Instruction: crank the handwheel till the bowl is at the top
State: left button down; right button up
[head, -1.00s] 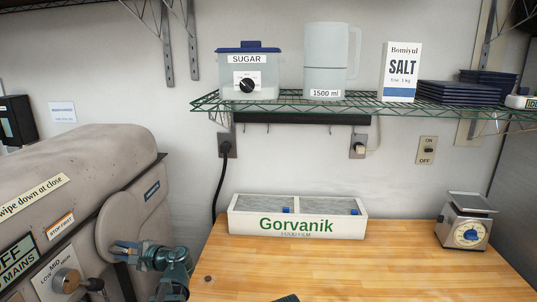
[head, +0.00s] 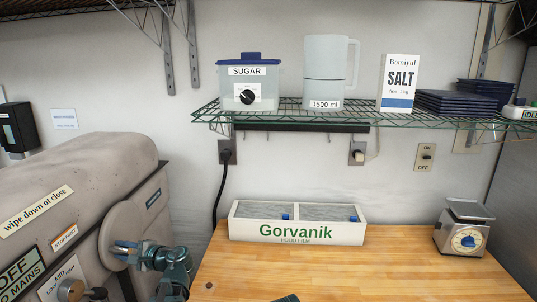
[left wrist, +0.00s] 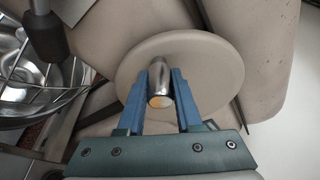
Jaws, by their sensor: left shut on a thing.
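The handwheel (head: 118,222) is a beige disc on the side of the big beige mixer (head: 80,175) at the left of the head view. It also shows in the left wrist view (left wrist: 215,75), with a metal crank knob (left wrist: 158,82) standing out from it. My left gripper (head: 124,250) is shut on this knob, one blue finger on each side (left wrist: 160,92). A shiny steel bowl (left wrist: 22,72) shows partly at the left of the wrist view behind wire bars. The bowl is out of the head view, and its height cannot be told. A small dark piece, perhaps my right gripper, shows at the bottom edge.
A wooden worktop (head: 350,270) lies right of the mixer, mostly clear. On it are a Gorvanik film box (head: 297,222) and a scale (head: 463,230). A wire shelf (head: 360,110) above holds a sugar tub (head: 248,85), a jug (head: 325,75) and a salt box (head: 400,83).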

aim_at(115, 229)
pick_arm(q)
jog(key=shift+w+r+p, duration=0.3)
jog(key=shift+r+p, duration=0.6)
jog(key=shift+d, duration=0.1)
jog(key=shift+w+r+p, duration=0.5)
jog(key=shift+r+p, duration=0.3)
jog(key=shift+r, duration=0.1)
jog(key=shift+w+r+p, duration=0.5)
jog(key=shift+r+p, duration=0.05)
jog(key=shift+p, duration=0.1)
jog(key=shift+w+d, duration=0.1)
jog(key=shift+w, duration=0.05)
jog(key=shift+r, duration=0.1)
